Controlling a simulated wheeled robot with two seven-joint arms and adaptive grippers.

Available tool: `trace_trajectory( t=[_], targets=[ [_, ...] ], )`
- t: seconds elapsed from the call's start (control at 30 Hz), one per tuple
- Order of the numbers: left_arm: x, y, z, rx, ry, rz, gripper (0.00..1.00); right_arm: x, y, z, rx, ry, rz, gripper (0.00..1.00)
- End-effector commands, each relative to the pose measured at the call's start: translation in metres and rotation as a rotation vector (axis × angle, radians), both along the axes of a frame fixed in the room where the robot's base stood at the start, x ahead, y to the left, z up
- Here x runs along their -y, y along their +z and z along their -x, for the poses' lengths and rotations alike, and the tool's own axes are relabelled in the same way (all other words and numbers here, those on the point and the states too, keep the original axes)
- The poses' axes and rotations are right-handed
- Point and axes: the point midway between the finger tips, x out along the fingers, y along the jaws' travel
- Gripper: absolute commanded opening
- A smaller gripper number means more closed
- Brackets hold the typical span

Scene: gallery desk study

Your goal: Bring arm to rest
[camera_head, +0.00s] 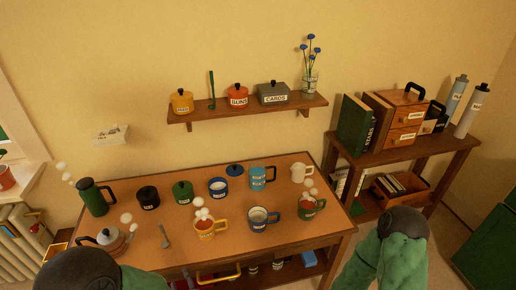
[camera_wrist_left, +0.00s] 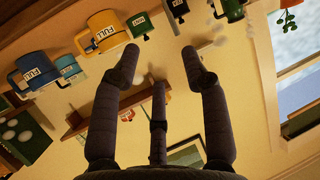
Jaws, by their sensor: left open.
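My left gripper (camera_wrist_left: 161,54) shows in the left wrist view, which is turned upside down. My right arm (camera_head: 392,250) shows at the lower right. My right gripper is in neither view.
The wooden desk (camera_head: 160,258) holds several mugs and pots, a green press (camera_head: 93,197), a kettle (camera_head: 107,238) and a spoon (camera_head: 165,237). A wall shelf (camera_head: 245,110) hangs behind. A bookcase (camera_head: 400,155) stands at right, a radiator (camera_head: 22,240) at left.

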Motion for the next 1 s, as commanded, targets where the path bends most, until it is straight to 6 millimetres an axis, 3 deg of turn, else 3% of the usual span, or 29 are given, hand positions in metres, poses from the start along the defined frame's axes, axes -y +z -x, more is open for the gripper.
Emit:
trace_trajectory(
  t=[0.33,0.57,0.8,1.0],
  targets=[
    [0.013,-0.025,-0.011,-0.085,-0.060,0.077,0.45,0.000,0.000,0.000,0.001,0.000,0.000,0.38],
    [0.028,-0.054,-0.017,-0.182,-0.121,0.161,0.45,0.000,0.000,0.000,0.001,0.000,0.000,0.38],
    [0.054,-0.107,-0.016,-0.370,-0.223,0.312,0.45,0.000,0.000,0.000,0.000,0.000,0.000,0.38],
    [0.080,-0.157,0.002,-0.575,-0.321,0.462,0.45,0.000,0.000,0.000,0.001,0.000,0.000,0.38]
  ],
)
